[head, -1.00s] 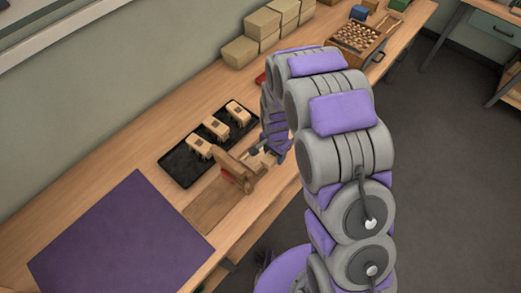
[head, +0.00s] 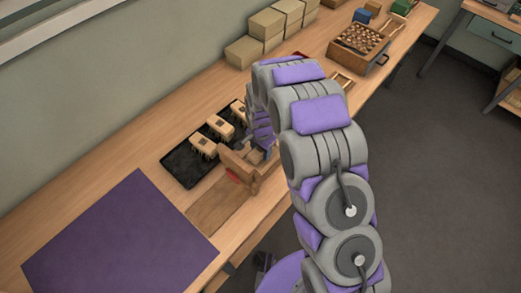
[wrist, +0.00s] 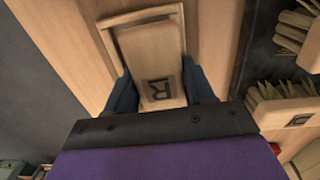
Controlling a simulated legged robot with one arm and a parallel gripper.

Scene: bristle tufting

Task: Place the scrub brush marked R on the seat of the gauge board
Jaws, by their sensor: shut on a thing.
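The scrub brush marked R (wrist: 158,45) is between the two blue jaws of my gripper (wrist: 160,92) in the wrist view, its dark R facing the camera. The gripper is shut on it. Its bristles are hidden. A thin wooden frame edge (wrist: 107,42) runs around its far end; I cannot tell whether they touch. In the head view the wooden gauge board (head: 215,207) lies near the table's front edge. It has an upright wooden part with a red mark (head: 238,168). My gripper is just behind this upright, largely hidden by my arm, so seating cannot be judged.
A black tray (head: 180,168) with several block brushes lies beside the gauge board. A purple mat (head: 118,238) covers the front left of the table. Tan blocks (head: 245,50) and a compartment box (head: 352,48) stand farther back. The table's front edge is close.

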